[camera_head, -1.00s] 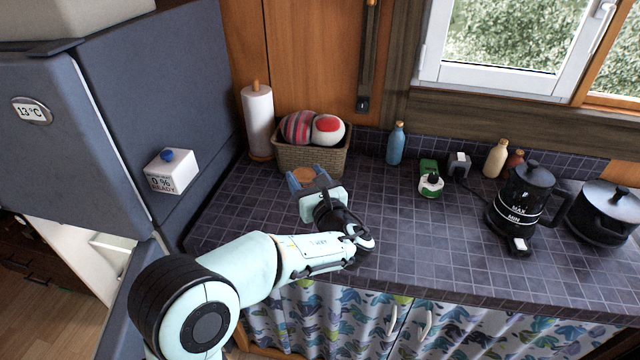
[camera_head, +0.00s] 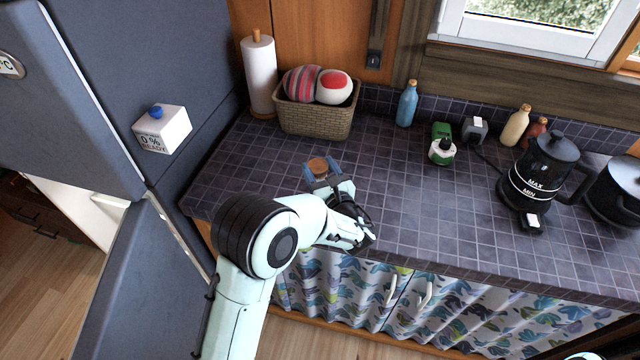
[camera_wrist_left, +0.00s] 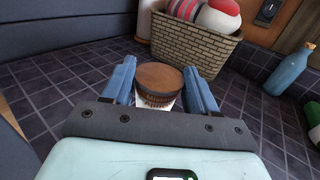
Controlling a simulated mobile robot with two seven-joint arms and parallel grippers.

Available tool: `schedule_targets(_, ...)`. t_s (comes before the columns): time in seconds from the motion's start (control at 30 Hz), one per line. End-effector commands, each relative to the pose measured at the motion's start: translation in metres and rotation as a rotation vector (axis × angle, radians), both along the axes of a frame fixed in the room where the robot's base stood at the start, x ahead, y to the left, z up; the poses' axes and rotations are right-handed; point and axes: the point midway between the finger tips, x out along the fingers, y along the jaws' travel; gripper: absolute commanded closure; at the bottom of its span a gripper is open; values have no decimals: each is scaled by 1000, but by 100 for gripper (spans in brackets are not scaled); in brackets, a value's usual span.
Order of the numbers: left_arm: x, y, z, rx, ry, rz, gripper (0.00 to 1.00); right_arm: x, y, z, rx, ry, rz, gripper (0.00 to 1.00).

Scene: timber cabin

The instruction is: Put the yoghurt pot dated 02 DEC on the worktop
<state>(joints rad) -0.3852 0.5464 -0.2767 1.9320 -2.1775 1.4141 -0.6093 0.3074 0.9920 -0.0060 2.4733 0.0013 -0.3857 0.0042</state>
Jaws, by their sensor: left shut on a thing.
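The pot (camera_head: 318,167) has a round brown lid and stands upright between the fingers of my left gripper (camera_head: 321,179), over the left part of the tiled worktop (camera_head: 420,200). In the left wrist view the pot (camera_wrist_left: 158,80) shows a brown lid and a pale side with dark print, mostly hidden by the gripper, so I cannot read a date. The blue fingers of my left gripper (camera_wrist_left: 160,88) are shut on it from both sides. The pot is at or close to the worktop surface; I cannot tell whether it touches.
A wicker basket (camera_head: 315,121) with two balls and a paper roll (camera_head: 260,75) stand behind the pot. A blue bottle (camera_head: 407,104), a green-and-white item (camera_head: 441,145) and a black kettle (camera_head: 545,170) stand further right. The fridge (camera_head: 150,60) is at left. The middle worktop is clear.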

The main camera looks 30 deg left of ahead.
Motion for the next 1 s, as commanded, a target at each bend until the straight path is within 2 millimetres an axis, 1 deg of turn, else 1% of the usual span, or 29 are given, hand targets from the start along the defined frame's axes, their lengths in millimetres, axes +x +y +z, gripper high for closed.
schedule_targets(0.03,0,0,-6,2,1,0,76,0,0,-1,0,0,0,14)
schedule_targets(0.23,0,0,-19,2,-1,1,76,-1,0,-1,0,0,0,14)
schedule_targets(0.4,0,0,-45,2,2,0,76,-2,0,-3,-1,1,0,14)
schedule_targets(0.5,0,0,-55,2,-1,0,76,-2,0,-4,0,2,1,14)
schedule_targets(0.73,0,0,-54,1,-3,0,76,-2,0,-3,0,2,1,14)
schedule_targets(0.87,0,0,-58,1,-2,0,76,-4,0,-7,0,4,0,14)
schedule_targets(0.9,0,0,-58,0,-1,0,32,-4,0,-7,0,4,0,14)
schedule_targets(0.93,0,0,-58,0,-1,0,23,-4,0,-6,0,3,0,14)
schedule_targets(0.97,0,0,-58,0,-1,0,17,-4,0,-6,0,3,0,14)
schedule_targets(1.0,0,0,-57,0,-1,0,17,-4,0,-6,0,3,0,14)
